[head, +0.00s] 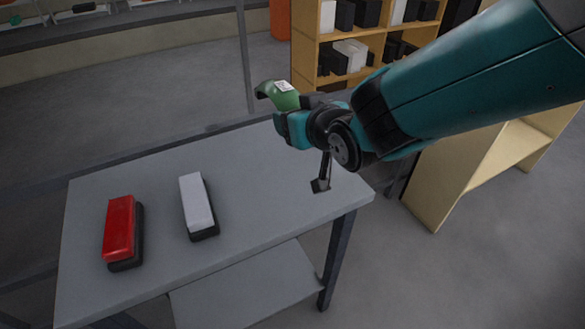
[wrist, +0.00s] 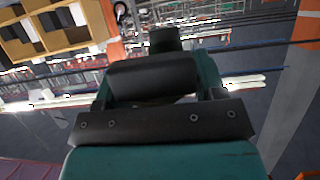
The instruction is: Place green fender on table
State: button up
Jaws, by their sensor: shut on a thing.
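The green fender (head: 278,94) is a curved green piece with a small white label, held above the far right edge of the grey table (head: 255,205) in the head view. My gripper (head: 300,103) is shut on it, and the fender is tilted and apart from the tabletop. My gripper's dark jaw parts (wrist: 152,75) also show in the wrist view, where the fender cannot be made out clearly.
A red block on a black base (head: 119,228) and a white block on a black base (head: 197,202) stand on the table's left half. The tabletop right of the white block is mostly clear. A wooden shelf (head: 302,45) with black and white boxes stands behind.

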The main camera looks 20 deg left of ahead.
jog(key=p, duration=0.1)
send_over(296, 190)
notch_tip(296, 190, down, 12)
jog(key=shift+a+r, duration=0.1)
jog(key=shift+f+p, duration=0.3)
jog(key=shift+f, duration=1.9)
jog(key=shift+f, duration=0.2)
jog(key=o, duration=1.1)
